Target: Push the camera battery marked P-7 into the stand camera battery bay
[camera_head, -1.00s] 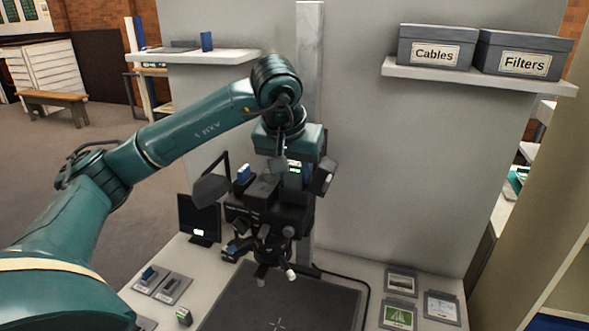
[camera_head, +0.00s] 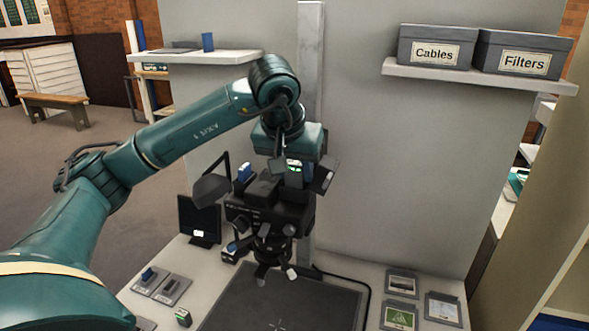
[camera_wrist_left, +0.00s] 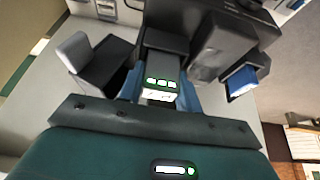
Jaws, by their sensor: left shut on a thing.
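My left gripper (camera_head: 294,172) is at the top right of the black stand camera (camera_head: 268,212), pointing down. It is shut on a dark battery (camera_wrist_left: 160,86) with lit green bars and a pale label; the blue fingers show on both sides of it in the left wrist view. I cannot read the marking on it. The battery's lower end sits at or in the top of the camera beside an open flap (camera_head: 326,176); how deep it sits is hidden. The bay opening itself is covered by the battery and gripper. My right gripper is not in view.
A blue piece (camera_head: 244,173) stands at the camera's left, near a dark hood (camera_head: 211,189). Another green-lit battery (camera_head: 183,317) lies on the table near two grey plates (camera_head: 172,291). A small monitor (camera_head: 199,220) stands behind. A dark mat (camera_head: 280,305) lies below the camera.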

